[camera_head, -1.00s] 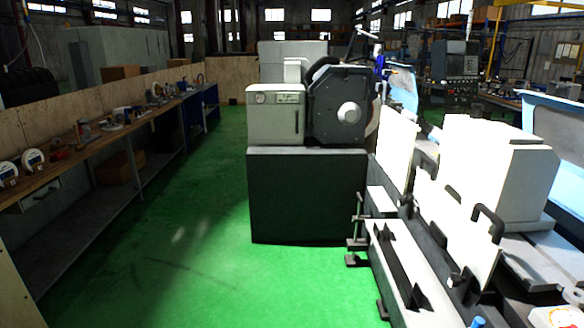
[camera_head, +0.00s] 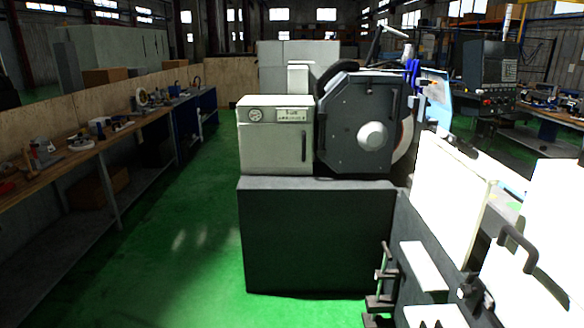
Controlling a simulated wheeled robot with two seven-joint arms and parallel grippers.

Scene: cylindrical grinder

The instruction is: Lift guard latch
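A pale rim of the wheel shows at the guard's right edge. I cannot pick out the guard latch with certainty at this size. A white cabinet box (camera_head: 270,148) with a gauge and a dark vertical handle (camera_head: 304,147) sits left of the guard. Neither of my grippers is in view.
A white panel (camera_head: 452,200) and a dark curved handle (camera_head: 518,247) are at the near right. A long workbench (camera_head: 85,152) with tools runs along the left. A control console (camera_head: 488,75) stands at the back right. Green floor (camera_head: 185,240) is free between bench and grinder.

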